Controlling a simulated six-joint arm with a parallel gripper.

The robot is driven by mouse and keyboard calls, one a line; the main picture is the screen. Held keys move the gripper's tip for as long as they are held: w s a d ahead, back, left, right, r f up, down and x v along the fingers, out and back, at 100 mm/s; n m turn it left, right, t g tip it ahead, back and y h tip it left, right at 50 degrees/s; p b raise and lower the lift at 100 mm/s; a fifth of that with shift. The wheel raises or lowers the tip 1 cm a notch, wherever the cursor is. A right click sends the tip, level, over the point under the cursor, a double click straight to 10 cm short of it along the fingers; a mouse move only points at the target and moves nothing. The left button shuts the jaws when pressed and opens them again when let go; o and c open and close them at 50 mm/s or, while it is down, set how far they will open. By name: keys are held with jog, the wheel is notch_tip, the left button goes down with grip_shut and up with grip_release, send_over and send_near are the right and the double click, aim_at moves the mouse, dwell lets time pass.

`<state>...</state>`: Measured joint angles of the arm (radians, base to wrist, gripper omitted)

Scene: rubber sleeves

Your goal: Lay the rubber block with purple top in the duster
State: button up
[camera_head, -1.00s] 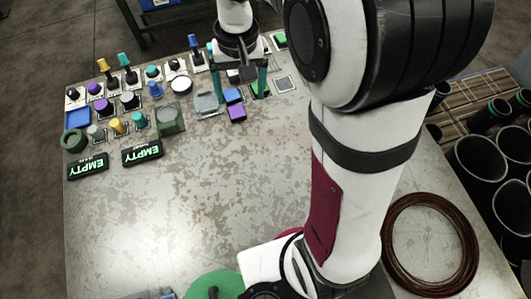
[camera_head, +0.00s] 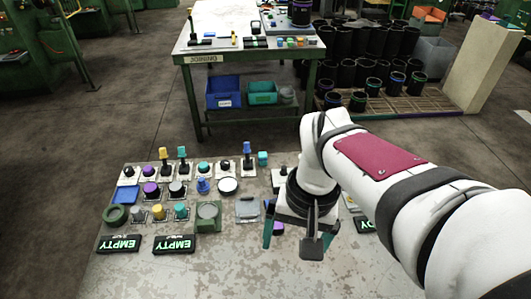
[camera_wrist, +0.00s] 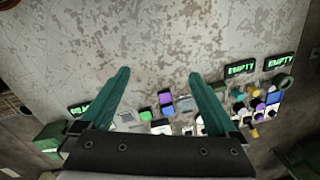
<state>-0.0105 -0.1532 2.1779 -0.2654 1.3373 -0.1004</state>
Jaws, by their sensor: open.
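The rubber block with purple top (camera_head: 279,228) lies on the metal table, partly hidden by my gripper (camera_head: 302,232) in the head view. In the wrist view the purple top (camera_wrist: 165,97) shows between the open teal fingers of my gripper (camera_wrist: 159,73), beside a blue block (camera_wrist: 167,109) and a green one (camera_wrist: 144,114). The fingers are empty and appear to be above the table, apart from the block. I cannot tell which thing is the duster.
Knobs, levers and trays crowd the table's left, including a blue tray (camera_head: 126,195) and a green square holder (camera_head: 208,215). EMPTY signs (camera_head: 118,244) lie in front. The table's front is bare. A second bench (camera_head: 225,20) and black sleeves (camera_head: 345,75) stand behind.

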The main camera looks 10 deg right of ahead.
jog(key=w+f+n+h, duration=0.15)
jog(key=w+f, duration=0.25)
jog(key=w, duration=0.6)
jog(key=w+f+n, duration=0.2)
jog(key=w+f, duration=0.2)
jog(key=w, duration=0.6)
notch_tip(320, 180, down, 16)
jog(key=shift+w+r, duration=0.1)
jog(key=shift+r, duration=0.05)
grip_shut()
